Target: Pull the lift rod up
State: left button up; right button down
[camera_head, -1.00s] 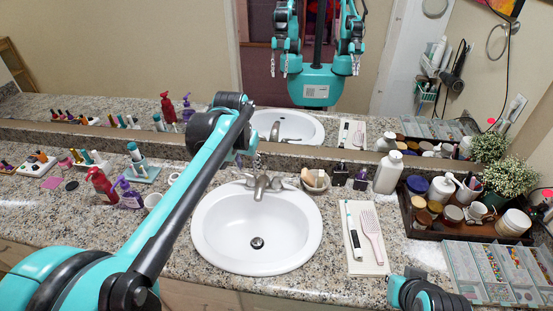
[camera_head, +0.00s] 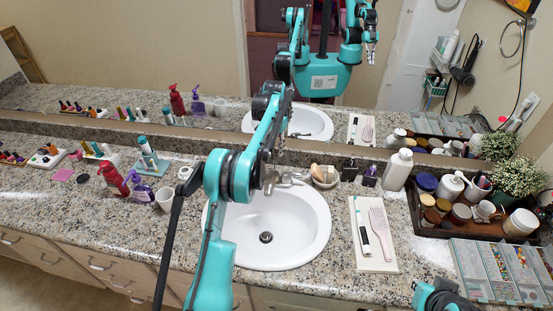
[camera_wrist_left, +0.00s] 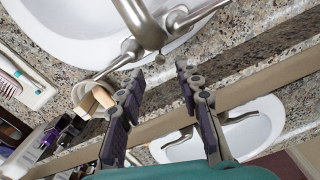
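The metal faucet (camera_wrist_left: 145,25) stands at the back of the white sink (camera_head: 280,235). In the left wrist view a small metal knob, apparently the lift rod (camera_wrist_left: 160,58), shows just behind the spout. My left gripper (camera_wrist_left: 159,74) is open, with its fingertips on either side of the knob and a little short of it. I cannot tell whether either finger touches it. In the head view my left gripper (camera_head: 277,150) is small and partly hidden by its own arm above the faucet. My right gripper is out of direct view; only part of its arm shows at the lower right.
A mirror (camera_wrist_left: 285,85) rises behind the counter. A cup with a brush (camera_head: 324,177) stands right of the faucet, with dark bottles and a white bottle (camera_head: 398,170) beyond. A white cup (camera_head: 165,198) and red pump bottle (camera_head: 113,180) stand left.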

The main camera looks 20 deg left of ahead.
aim_at(275, 161)
pick_arm(q)
notch_tip(275, 161, down, 5)
jog(key=shift+f+b, duration=0.15)
jog(key=shift+b, duration=0.55)
grip_shut()
